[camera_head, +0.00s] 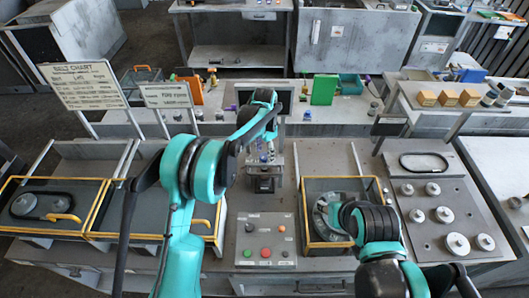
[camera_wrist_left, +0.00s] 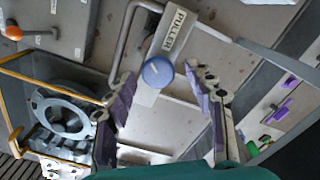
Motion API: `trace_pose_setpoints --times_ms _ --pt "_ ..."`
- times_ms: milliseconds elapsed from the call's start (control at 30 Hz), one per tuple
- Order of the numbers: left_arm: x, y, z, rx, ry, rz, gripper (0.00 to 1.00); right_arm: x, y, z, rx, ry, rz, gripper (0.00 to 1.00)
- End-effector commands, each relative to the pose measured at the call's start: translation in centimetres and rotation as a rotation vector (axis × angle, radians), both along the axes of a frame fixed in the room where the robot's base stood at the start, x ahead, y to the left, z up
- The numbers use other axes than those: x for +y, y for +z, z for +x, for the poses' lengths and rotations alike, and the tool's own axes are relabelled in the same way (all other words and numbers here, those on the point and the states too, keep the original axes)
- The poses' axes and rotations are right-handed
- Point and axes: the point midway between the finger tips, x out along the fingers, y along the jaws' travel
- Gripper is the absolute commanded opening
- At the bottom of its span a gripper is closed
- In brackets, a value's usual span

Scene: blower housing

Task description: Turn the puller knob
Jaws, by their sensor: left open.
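The puller knob (camera_wrist_left: 157,71) is round and blue, with a pale line across its face. It sits on a light plate beside a white PULLER label (camera_wrist_left: 174,31) in the left wrist view. My left gripper (camera_wrist_left: 160,78) is open, one finger on each side of the knob in that view, with clear gaps on both sides. I cannot tell how deep the knob lies between the fingertips. In the head view, my left gripper (camera_head: 265,148) points down over the puller at the bench's middle and hides most of it. My right gripper is not visible; only its arm shows.
A button panel (camera_head: 266,241) lies in front of the puller. A yellow-rimmed bin (camera_head: 314,250) with a metal ring part stands to its right, near my right arm. A bent metal handle (camera_wrist_left: 120,50) is close to my left gripper's finger.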

Motion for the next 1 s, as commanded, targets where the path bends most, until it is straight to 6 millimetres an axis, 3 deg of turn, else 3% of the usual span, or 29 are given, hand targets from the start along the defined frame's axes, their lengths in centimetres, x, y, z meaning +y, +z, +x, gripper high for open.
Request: trace_pose_setpoints --times_ms 333,500,533,1000 --pt "0.0 -0.51 -0.01 0.0 0.0 0.0 0.51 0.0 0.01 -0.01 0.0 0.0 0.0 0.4" --pt "0.0 -0.49 -0.01 0.0 0.0 0.0 0.07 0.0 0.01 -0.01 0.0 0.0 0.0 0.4" --pt "0.0 -0.49 -0.01 0.0 0.0 0.0 0.04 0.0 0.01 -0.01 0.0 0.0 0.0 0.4" --pt "0.03 -0.59 -0.01 0.0 -0.088 0.0 0.04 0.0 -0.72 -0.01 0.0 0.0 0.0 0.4"
